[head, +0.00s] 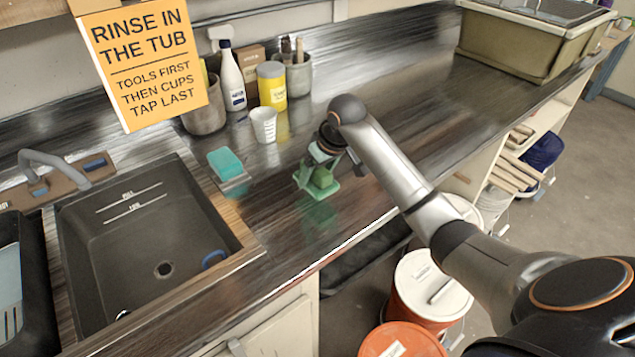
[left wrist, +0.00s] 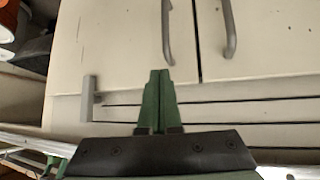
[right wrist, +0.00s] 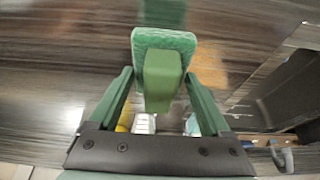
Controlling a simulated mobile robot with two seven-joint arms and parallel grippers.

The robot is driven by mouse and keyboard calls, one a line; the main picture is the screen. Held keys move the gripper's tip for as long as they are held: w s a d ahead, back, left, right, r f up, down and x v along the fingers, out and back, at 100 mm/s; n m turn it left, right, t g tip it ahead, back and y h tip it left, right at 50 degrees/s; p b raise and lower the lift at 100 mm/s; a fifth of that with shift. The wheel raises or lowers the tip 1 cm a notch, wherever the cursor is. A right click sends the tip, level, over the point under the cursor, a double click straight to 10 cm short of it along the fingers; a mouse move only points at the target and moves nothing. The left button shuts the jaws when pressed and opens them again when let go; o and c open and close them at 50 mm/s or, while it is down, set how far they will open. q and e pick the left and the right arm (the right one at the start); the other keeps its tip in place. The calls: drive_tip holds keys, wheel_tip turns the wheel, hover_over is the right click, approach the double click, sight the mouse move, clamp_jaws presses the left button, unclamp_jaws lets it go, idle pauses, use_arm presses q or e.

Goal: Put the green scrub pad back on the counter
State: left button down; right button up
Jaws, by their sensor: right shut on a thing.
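The green scrub pad (head: 328,191), with a darker green grip block on it, is in my right gripper (head: 322,168) over the counter (head: 375,128). In the right wrist view the pad (right wrist: 165,40) sits between the tips of the two spread fingers of my right gripper (right wrist: 160,90). Its reflection shows in the glossy counter, apart from it, so it seems a little above the surface. My left gripper (left wrist: 158,100) shows only in the left wrist view, its fingers together and empty, in front of pale cabinet doors (left wrist: 120,40).
A teal sponge (head: 225,163) lies left of the pad beside the sink (head: 150,240). A white cup (head: 264,125), spray bottle (head: 231,80) and yellow container (head: 271,86) stand behind. Lidded buckets (head: 430,285) stand below the front edge.

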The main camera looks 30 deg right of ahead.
sight(317, 184)
drive_tip(key=shift+w+d+f, duration=0.15)
drive_tip(key=shift+f, duration=1.7)
drive_tip(key=shift+f, duration=0.1)
drive_tip(key=o, duration=1)
drive_tip(key=v, duration=1.2)
drive_tip(key=shift+w, duration=0.1)
